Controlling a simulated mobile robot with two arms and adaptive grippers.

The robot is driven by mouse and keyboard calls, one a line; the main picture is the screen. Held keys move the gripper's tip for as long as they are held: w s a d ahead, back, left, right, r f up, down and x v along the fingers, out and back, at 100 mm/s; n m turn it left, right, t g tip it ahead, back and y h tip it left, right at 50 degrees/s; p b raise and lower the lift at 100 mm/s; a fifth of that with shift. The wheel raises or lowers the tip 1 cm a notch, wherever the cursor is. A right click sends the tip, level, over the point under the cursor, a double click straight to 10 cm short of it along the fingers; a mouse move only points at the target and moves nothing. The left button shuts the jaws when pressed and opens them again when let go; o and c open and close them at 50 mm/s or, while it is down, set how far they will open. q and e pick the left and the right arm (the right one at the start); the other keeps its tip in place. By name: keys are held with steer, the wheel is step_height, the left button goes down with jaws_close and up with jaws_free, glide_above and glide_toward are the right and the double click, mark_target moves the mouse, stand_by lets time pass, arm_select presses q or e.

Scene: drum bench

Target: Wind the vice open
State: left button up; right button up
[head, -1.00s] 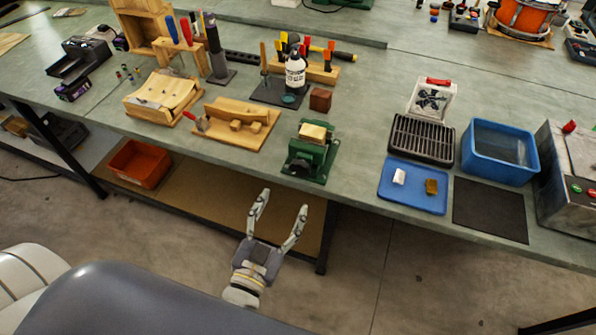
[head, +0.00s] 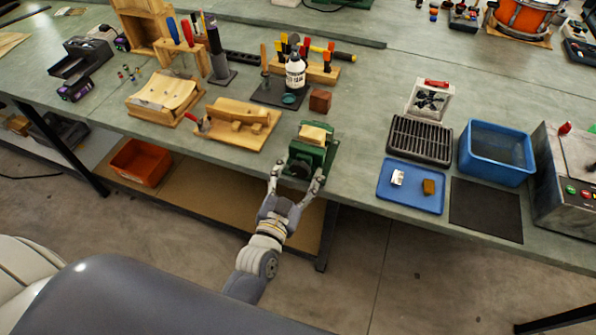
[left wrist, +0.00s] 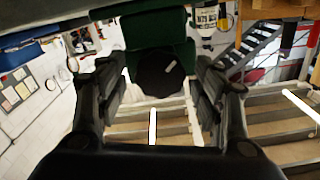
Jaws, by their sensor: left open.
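The green vice (head: 311,152) stands at the front edge of the bench, with a pale wooden block (head: 312,133) at its top between the jaws. Its dark round handle (head: 297,169) faces the front; in the left wrist view the handle (left wrist: 160,75) shows as a black disc with a small pale mark. My left gripper (head: 296,177) is open, its two fingers on either side of the handle in the picture. In the left wrist view the fingers stand apart left and right of the disc, and I cannot tell whether they touch it. My right gripper is not in view.
A wooden jig (head: 238,124) lies left of the vice and a brown block (head: 320,100) behind it. A blue tray (head: 411,199) with small pieces is to the right. An orange bin (head: 141,163) sits on the shelf below. Floor in front is clear.

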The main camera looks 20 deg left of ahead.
arm_select(q)
steer(key=shift+c, duration=0.6)
steer(key=c, duration=1)
steer(key=shift+o, duration=0.2)
steer(key=shift+n, duration=0.4)
